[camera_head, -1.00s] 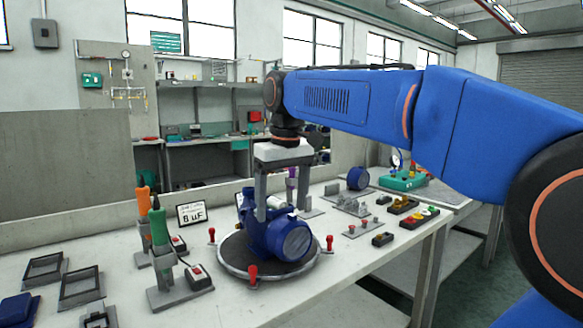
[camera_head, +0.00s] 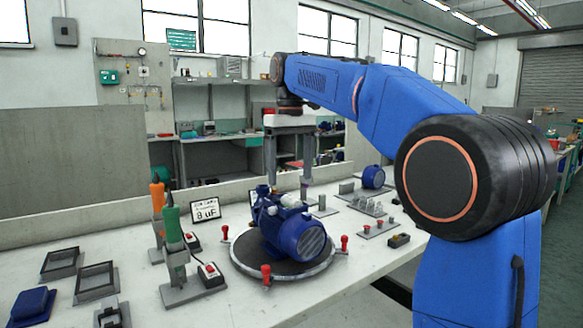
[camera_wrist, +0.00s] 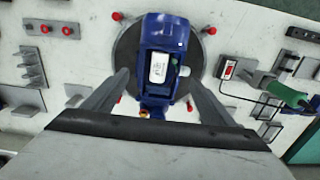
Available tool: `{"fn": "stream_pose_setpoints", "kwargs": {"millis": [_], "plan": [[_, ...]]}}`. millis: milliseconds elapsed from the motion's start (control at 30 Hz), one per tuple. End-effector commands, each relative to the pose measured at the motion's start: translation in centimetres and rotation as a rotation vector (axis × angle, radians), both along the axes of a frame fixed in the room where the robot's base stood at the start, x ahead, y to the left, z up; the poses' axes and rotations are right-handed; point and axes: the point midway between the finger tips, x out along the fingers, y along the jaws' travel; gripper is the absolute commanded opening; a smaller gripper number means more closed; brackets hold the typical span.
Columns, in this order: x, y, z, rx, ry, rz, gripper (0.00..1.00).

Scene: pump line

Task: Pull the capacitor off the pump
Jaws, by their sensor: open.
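The blue pump (camera_head: 300,238) lies on a round dark turntable (camera_head: 246,262). The capacitor is a white labelled piece (camera_wrist: 158,67) on top of the pump in the wrist view; in the head view a white part (camera_head: 291,200) shows on the pump's top. My gripper (camera_head: 288,192) is open and empty, with its fingers pointing down above and behind the pump. In the wrist view its fingertips (camera_wrist: 158,77) appear to either side of the pump, apart from the capacitor.
Red-knobbed clamps (camera_head: 266,272) stand around the turntable. A sign reading 8 uF (camera_head: 206,211) and green and orange-handled tools (camera_head: 173,225) stand on the left. Small parts (camera_head: 362,203) and a blue motor piece (camera_head: 373,177) are at the right. Empty trays (camera_head: 97,281) lie at front left.

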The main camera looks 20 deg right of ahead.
Motion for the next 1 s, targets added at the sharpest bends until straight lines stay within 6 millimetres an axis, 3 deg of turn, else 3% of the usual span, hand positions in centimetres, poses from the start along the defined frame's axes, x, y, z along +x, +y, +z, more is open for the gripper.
{"fn": "stream_pose_setpoints", "kwargs": {"millis": [633, 1000], "plan": [[0.0, 0.0, -3.7, -0.001, 0.002, 0.0, 0.78], [0.0, 0.0, -3.8, 0.0, 0.0, 0.0, 0.78]]}}
